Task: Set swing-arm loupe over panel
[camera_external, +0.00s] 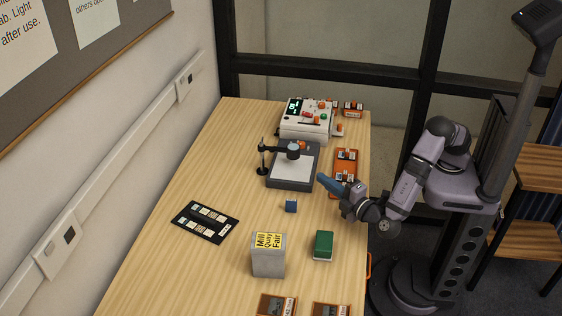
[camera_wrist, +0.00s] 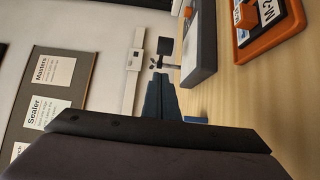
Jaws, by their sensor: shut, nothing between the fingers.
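The swing-arm loupe (camera_external: 293,150) is black, with a post at the left edge of the panel and its arm reaching right, so its round head appears over the far part of the panel. The panel (camera_external: 291,171) is a pale lit sheet in a dark grey frame; its side shows in the wrist view (camera_wrist: 200,50). My gripper (camera_external: 321,177), with blue fingers, is shut and empty just right of the panel's near right corner. In the wrist view my fingertips (camera_wrist: 160,76) point toward a dark shape that looks like part of the loupe (camera_wrist: 165,47).
A white control box (camera_external: 305,120) stands behind the panel. An orange tray (camera_external: 346,162) lies to its right. A small blue block (camera_external: 291,206), a green box (camera_external: 323,245), a grey box (camera_external: 268,262) and a black sample card (camera_external: 205,222) stand nearer. Wood is clear between them.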

